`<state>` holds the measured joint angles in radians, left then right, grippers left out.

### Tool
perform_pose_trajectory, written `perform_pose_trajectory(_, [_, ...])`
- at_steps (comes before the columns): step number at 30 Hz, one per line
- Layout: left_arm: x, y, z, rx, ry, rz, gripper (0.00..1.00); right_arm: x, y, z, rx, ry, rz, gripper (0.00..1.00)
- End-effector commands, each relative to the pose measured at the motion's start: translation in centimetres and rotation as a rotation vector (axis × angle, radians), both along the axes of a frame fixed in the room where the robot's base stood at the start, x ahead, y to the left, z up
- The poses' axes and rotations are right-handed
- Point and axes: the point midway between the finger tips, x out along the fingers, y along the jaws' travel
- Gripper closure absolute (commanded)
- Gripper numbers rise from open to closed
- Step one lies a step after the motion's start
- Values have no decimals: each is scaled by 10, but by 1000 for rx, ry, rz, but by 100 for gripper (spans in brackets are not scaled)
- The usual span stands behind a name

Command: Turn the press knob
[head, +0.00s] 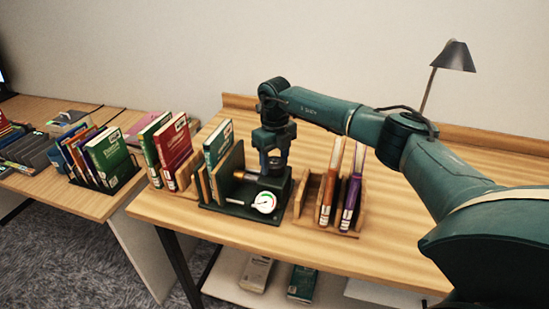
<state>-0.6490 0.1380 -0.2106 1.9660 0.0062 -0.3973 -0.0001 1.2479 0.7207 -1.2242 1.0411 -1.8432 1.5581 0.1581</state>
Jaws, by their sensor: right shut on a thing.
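The book press (230,211) is a dark green base on the wooden table, with upright boards clamping a green book (217,143) at its left. A brass-coloured spindle (250,178) runs from the boards toward the right. A round white dial gauge (264,202) sits at the press's front. My right gripper (272,170) points down over the right part of the press, shut at the end of the spindle. The press knob is mostly hidden by the gripper's fingers. My left gripper is out of view.
A wooden rack (302,196) with thin orange and purple books stands close to the right of the press. Red and green books (173,150) stand at its left. A lamp (454,57) is at the back right. The table's right side is clear beneath my arm.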

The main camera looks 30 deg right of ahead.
Motion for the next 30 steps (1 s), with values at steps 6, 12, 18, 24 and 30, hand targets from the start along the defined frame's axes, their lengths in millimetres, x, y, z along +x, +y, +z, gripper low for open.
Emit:
perform_pose_trajectory(6, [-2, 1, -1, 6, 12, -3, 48, 0, -1, 2, -3, 0, -209, 71])
perform_pose_trajectory(12, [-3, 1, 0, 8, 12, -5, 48, 0, -1, 1, -3, -1, -399, 71])
perform_pose_trajectory(18, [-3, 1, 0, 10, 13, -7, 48, 0, -1, 1, -1, -1, -588, 71])
perform_pose_trajectory(24, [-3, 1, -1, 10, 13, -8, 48, 0, -1, 1, -1, -1, -778, 71])
perform_pose_trajectory(30, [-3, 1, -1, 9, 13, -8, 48, 0, 0, 0, -1, -1, -967, 71])
